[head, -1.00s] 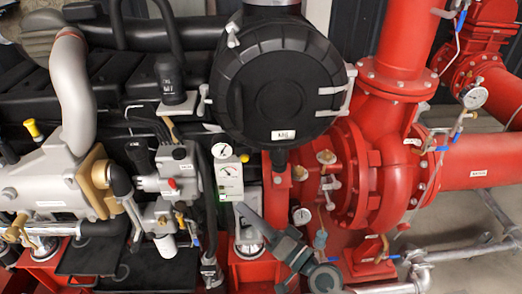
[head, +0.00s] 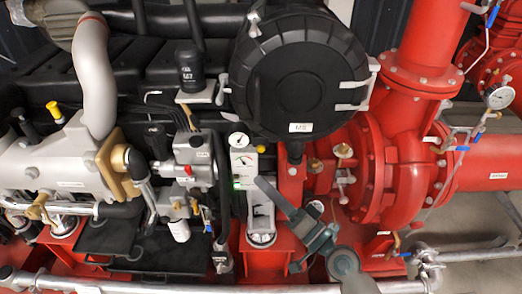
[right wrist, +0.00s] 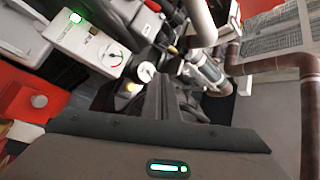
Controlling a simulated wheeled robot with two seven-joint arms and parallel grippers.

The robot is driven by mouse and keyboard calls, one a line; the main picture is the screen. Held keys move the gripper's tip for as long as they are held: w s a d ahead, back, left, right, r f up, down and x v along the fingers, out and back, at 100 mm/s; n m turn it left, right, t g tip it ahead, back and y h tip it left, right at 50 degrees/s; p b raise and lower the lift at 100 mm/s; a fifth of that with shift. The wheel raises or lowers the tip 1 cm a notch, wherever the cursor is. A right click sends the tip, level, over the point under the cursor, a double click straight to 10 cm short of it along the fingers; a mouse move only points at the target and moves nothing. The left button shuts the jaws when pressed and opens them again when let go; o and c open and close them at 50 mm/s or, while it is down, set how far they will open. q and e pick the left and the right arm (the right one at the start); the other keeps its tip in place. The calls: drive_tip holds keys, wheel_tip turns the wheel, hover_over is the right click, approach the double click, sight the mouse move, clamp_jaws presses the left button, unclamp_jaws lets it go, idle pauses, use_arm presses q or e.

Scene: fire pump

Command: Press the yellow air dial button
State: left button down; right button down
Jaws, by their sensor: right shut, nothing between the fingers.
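A small round white dial (head: 238,140) stands above a white meter box in the middle of the head view. In the right wrist view the dial (right wrist: 146,71) is near the centre, and a small yellow button (right wrist: 131,88) shows beside it. My right gripper (head: 260,184) is shut and empty. Its tip points up and left, below and right of the dial, apparently short of it. In the right wrist view its dark fingers (right wrist: 158,100) are close to the yellow button; contact is not visible. My left gripper is not in view.
The white meter box (head: 243,162) has a lit green lamp. A large black round housing (head: 298,82) overhangs on the right. Red pump casing (head: 385,175) fills the right side. A yellow cap (head: 53,108) is far left. Grey pipes cross the lower edge.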

drive_tip(key=w+b, duration=0.1)
drive_tip(key=w, duration=0.6)
drive_tip(key=shift+w+b, duration=0.35)
drive_tip(key=shift+w, duration=0.05)
drive_tip(key=shift+w+b, duration=0.55)
drive_tip(key=shift+w, duration=0.5)
idle(2.9)
drive_tip(key=shift+s, duration=0.15)
idle(0.3)
drive_tip(key=shift+s, duration=0.9)
drive_tip(key=shift+p, duration=0.3)
drive_tip(key=shift+s+p, duration=0.55)
drive_tip(key=shift+s, duration=2)
